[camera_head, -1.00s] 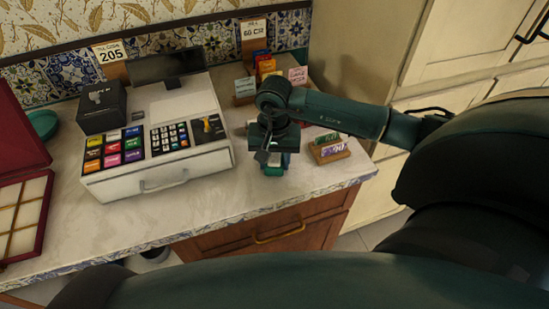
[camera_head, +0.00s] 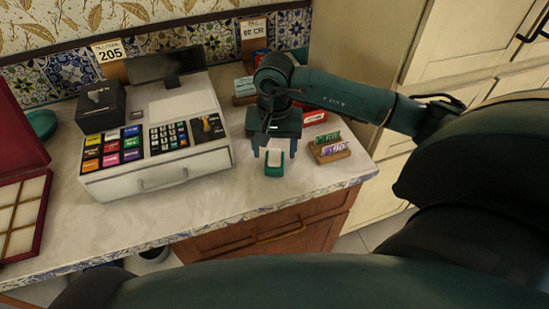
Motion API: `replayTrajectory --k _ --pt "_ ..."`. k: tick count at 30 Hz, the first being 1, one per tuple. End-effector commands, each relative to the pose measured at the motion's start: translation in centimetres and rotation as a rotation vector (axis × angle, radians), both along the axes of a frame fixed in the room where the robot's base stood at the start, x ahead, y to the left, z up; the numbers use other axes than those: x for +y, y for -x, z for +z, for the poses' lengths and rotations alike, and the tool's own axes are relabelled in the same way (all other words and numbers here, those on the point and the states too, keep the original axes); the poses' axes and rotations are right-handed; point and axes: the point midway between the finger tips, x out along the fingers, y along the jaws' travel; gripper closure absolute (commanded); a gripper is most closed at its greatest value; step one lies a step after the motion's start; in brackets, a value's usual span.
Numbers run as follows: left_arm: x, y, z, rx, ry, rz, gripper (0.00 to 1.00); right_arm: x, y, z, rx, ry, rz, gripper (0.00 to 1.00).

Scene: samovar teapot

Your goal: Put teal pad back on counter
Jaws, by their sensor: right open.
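The teal pad (camera_head: 274,169), a small teal block with a pale patch on top, appears to rest on the counter (camera_head: 215,205) right of the cash register. My right gripper (camera_head: 275,153) is directly behind and above it, fingers pointing down and spread apart. Nothing shows held between the fingers. Whether a fingertip touches the pad I cannot tell. My left gripper is not in view.
A cash register (camera_head: 155,140) stands left of the gripper. A small wooden holder with coloured rolls (camera_head: 328,149) is close on the right, with a red item (camera_head: 314,116) behind it. The counter in front of the pad is clear.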

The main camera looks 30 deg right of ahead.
Motion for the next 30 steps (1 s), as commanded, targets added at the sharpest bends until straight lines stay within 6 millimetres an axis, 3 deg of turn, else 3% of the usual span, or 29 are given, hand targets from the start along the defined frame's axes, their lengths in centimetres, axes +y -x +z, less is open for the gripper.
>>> replayTrajectory --k 6,12,30 --pt "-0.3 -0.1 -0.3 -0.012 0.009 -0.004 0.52 0.0 -0.1 4.7 -0.007 0.001 -0.001 0.37" --pt "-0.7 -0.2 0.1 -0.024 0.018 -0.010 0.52 0.0 0.0 7.2 -0.002 0.001 -0.002 0.37" --pt "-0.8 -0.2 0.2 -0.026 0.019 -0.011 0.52 0.0 0.0 7.8 0.001 0.001 -0.001 0.37"
